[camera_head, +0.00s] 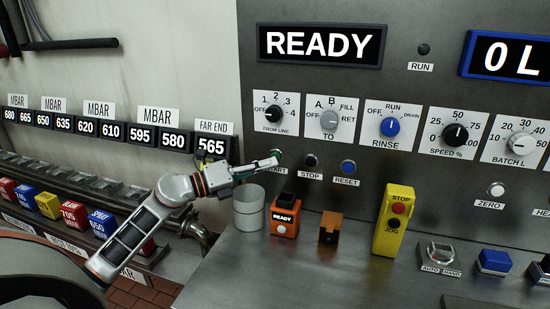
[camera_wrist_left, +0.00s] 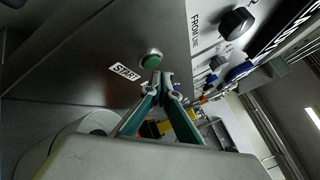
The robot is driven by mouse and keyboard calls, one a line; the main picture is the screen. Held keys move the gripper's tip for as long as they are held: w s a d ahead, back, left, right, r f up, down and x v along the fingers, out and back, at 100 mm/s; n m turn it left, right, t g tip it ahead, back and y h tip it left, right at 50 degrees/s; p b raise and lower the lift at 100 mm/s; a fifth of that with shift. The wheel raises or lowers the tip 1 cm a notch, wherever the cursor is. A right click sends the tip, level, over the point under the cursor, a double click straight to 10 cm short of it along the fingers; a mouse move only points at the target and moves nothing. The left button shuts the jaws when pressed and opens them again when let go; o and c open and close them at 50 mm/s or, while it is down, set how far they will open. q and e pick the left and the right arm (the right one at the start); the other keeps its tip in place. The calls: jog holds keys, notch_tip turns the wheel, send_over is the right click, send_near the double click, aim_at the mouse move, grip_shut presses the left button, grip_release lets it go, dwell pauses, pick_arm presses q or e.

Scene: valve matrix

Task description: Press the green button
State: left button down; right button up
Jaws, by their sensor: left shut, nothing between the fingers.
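The green button (camera_wrist_left: 151,60) is a round green cap in a metal ring on the grey panel, beside a START label (camera_wrist_left: 125,72). In the head view the green button (camera_head: 277,153) shows only in part, behind the fingertips. My left gripper (camera_head: 276,161) is shut and empty, its fingertips at or just in front of the button. In the left wrist view the left gripper (camera_wrist_left: 161,78) points at the panel with its tips just below the button. I cannot tell whether they touch it. My right gripper is not in view.
Black STOP (camera_head: 311,160) and blue RESET (camera_head: 348,167) buttons sit to the right. Below, on the metal console (camera_head: 330,280), stand a grey cup (camera_head: 249,212), an orange READY box (camera_head: 284,216), an orange block (camera_head: 330,228) and a yellow STOP/JOG box (camera_head: 395,220).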

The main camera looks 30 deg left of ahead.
pick_arm(q)
jog(key=shift+w, duration=0.15)
jog(key=shift+w+a, duration=0.1)
jog(key=shift+w, duration=0.2)
jog(key=shift+w+a, duration=0.1)
jog(key=shift+w, duration=0.3)
dwell(1.0)
jog(key=shift+s, duration=0.15)
jog(key=shift+s+d+p, duration=0.2)
jog(key=shift+s+p, duration=0.15)
jog(key=shift+s, duration=0.35)
